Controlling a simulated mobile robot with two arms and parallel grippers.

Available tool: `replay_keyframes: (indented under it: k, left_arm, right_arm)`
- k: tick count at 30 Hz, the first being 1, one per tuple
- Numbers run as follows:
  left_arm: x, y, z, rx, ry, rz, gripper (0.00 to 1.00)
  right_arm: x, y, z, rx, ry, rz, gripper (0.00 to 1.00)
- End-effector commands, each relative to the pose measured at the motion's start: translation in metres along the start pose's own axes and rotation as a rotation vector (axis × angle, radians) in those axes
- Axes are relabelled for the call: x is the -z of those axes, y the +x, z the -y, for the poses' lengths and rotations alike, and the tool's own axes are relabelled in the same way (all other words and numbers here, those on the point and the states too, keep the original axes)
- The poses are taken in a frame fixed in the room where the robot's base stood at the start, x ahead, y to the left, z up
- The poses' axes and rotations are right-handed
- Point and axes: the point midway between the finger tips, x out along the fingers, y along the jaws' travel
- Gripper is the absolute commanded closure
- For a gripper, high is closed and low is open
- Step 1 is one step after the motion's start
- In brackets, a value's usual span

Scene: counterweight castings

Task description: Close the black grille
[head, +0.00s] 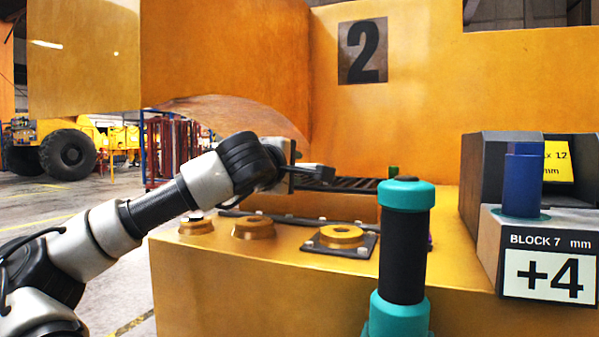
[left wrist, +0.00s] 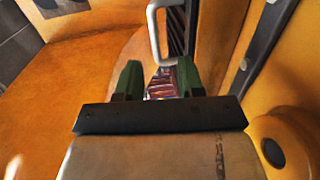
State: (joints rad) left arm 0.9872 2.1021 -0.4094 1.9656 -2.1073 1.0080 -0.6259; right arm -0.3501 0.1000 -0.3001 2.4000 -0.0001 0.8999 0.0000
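The black grille (head: 345,184) shows in the head view as dark slats in the orange casting, just right of my left gripper. It looks partly raised, and my gripper hides its left part. In the left wrist view dark slats (left wrist: 176,30) show beyond a silver U-shaped handle (left wrist: 153,35). My left gripper (left wrist: 158,80) has its two green fingers apart with nothing between them. The handle lies ahead of the fingertips, roughly in line with the gap; I cannot tell the exact distance. In the head view the left gripper (head: 318,178) is small and its fingers are unclear.
A teal and black post (head: 404,240) stands in front at the centre right. Round gold bosses (head: 342,236) lie on the casting's top below my arm. An orange wall rises behind.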

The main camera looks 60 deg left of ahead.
Motion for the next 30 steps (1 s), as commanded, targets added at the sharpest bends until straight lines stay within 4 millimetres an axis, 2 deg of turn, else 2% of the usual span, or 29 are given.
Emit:
replay_keyframes:
  k: [3,9,30]
  left_arm:
    - [0.001,-0.022,0.000,-0.001,0.001,-0.002,0.62]
    - [0.000,-0.040,0.001,0.003,0.001,-0.002,0.62]
    - [0.001,-0.042,-0.001,-0.008,-0.013,0.002,0.62]
  right_arm:
    - [0.000,-0.001,0.000,0.000,0.000,0.000,0.49]
    - [0.000,0.000,0.000,0.000,0.000,0.000,0.49]
    - [0.000,-0.001,0.000,-0.001,-0.001,-0.001,0.49]
